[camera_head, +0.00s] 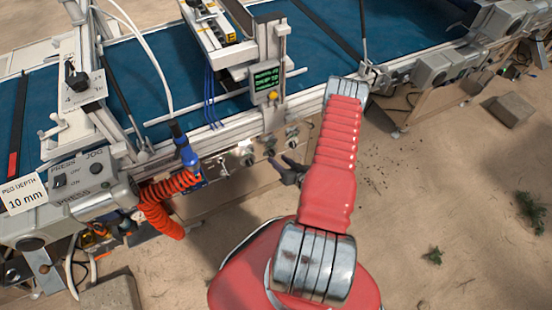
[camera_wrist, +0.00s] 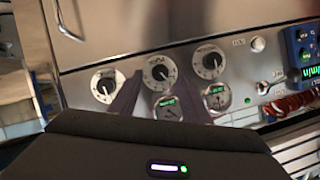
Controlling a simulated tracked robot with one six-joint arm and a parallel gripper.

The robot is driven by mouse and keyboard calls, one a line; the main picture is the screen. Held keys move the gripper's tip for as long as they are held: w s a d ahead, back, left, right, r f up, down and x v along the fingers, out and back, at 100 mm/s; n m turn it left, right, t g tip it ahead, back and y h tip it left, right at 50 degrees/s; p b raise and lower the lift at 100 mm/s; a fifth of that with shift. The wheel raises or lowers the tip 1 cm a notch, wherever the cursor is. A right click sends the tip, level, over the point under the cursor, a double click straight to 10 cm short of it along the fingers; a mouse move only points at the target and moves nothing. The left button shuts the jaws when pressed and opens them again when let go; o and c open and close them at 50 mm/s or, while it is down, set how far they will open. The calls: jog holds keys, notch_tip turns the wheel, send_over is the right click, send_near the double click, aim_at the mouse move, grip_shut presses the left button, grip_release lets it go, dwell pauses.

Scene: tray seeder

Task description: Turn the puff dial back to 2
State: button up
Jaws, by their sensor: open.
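A steel panel (camera_wrist: 262,75) fills the wrist view and carries three round white-scaled dials with dark knobs: a left dial (camera_wrist: 106,84), a middle dial (camera_wrist: 158,73) and a right dial (camera_wrist: 208,62). Their labels and pointer settings are too blurred to read surely, so I cannot tell which is the puff dial. My gripper (camera_wrist: 156,88) is open and empty, with its two dark fingers either side of the middle dial's lower part. Contact is not clear. In the head view my gripper (camera_head: 288,172) is just below the machine's front panel.
Two small green-lit gauges (camera_wrist: 168,107) sit under the dials. A blue display box (camera_wrist: 303,48) and a red coiled cord (camera_wrist: 292,104) are at right. An orange coiled hose (camera_head: 160,200) hangs left of my arm. Sandy ground (camera_head: 420,210) at right is mostly clear.

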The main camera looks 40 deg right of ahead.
jog(key=v, duration=1)
jog(key=shift+f, duration=0.1)
dwell(0.5)
